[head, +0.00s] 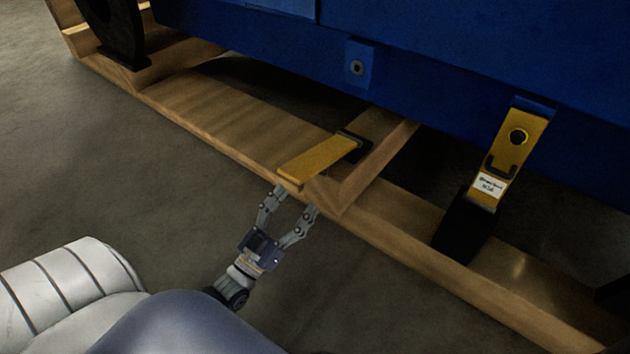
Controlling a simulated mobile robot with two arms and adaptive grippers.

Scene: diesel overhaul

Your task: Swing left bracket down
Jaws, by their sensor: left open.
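A yellow bracket (318,158) lies nearly flat over the wooden frame, left of centre, its far end at a dark hinge piece (351,143). A second yellow bracket (508,153) at the right stands tilted up against the blue engine body, with a white label (488,187) and a dark foot below. My left gripper (292,197) is open, its two fingers pointing up at the near end of the flat bracket. Its fingertips are just below that end; whether they touch it I cannot tell. My right gripper is not in view.
The blue engine body (430,60) overhangs the wooden frame (210,110) along the top. A small blue block with a bolt hole (360,65) sticks out from it. The grey floor (100,180) is clear at the left.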

